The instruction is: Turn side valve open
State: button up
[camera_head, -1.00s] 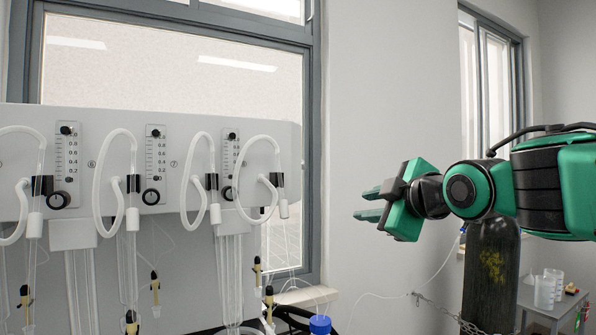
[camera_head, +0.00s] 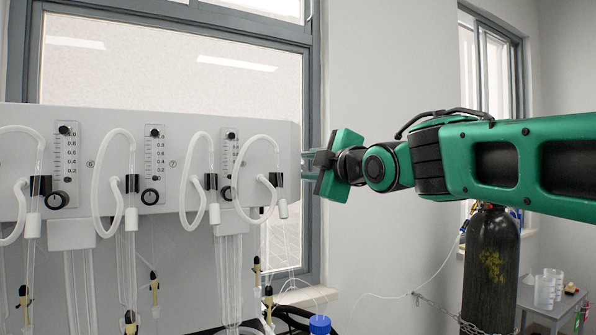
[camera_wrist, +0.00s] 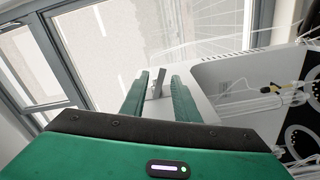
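My gripper (camera_head: 305,165) is level, with its fingers pointing left at the right edge of the white distiller panel (camera_head: 286,135). In the wrist view, my gripper (camera_wrist: 160,76) is open, its two green fingers apart. A small grey lever-like part (camera_wrist: 157,86), likely the side valve, shows in the gap between the fingers, beside the panel's side. I cannot tell whether the fingers touch it. In the head view the side valve is not visible; the panel edge and my gripper are in that area.
Flow meters with black knobs (camera_head: 150,196) and looped white tubes (camera_head: 197,180) line the panel front. A window frame (camera_head: 313,100) stands right behind the panel. A dark gas cylinder (camera_head: 490,265) stands below my arm, near a small cart (camera_head: 540,306).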

jog(key=shift+w+a, duration=0.25)
jog(key=shift+w, duration=0.4)
grip_shut()
jog(key=shift+r+n, duration=0.2)
jog(key=shift+n, duration=0.85)
jog(key=shift+r+n, duration=0.2)
jog(key=shift+n, duration=0.85)
